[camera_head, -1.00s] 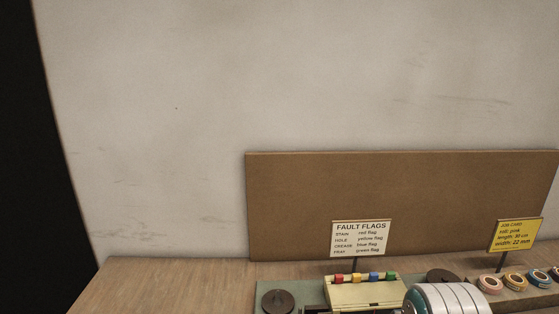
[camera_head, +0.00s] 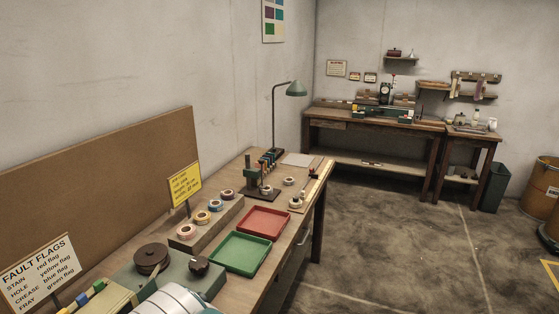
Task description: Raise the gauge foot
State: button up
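A dark upright device with a round face (camera_head: 386,91), which looks like a dial gauge on a stand, is on the far bench. Its foot is too small to tell whether it is up or down. My gripper does not show. A white and teal rounded part, which looks like my arm, shows at the bottom edge.
A red tray (camera_head: 263,222), a green tray (camera_head: 240,253) and several tape rolls (camera_head: 216,205) occupy the near bench, with a green lamp (camera_head: 296,89) beyond. Open floor (camera_head: 385,230) lies to the right. A bin (camera_head: 496,187) and barrels (camera_head: 541,188) stand at far right.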

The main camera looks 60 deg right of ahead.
aim_at(261, 162)
jog(key=z, duration=1.75)
jog(key=i+l+u, duration=0.1)
jog(key=l, duration=0.65)
jog(key=i+l+u, duration=0.1)
jog(key=i+l, duration=0.55)
jog(key=l, duration=0.2)
jog(key=i+l+u, duration=0.15)
jog(key=i+l, duration=0.3)
jog(key=i, duration=0.25)
jog(key=i+l, duration=0.15)
jog(key=i, duration=0.25)
jog(key=i+l, duration=0.15)
jog(key=i, duration=0.25)
jog(key=j+u, duration=0.05)
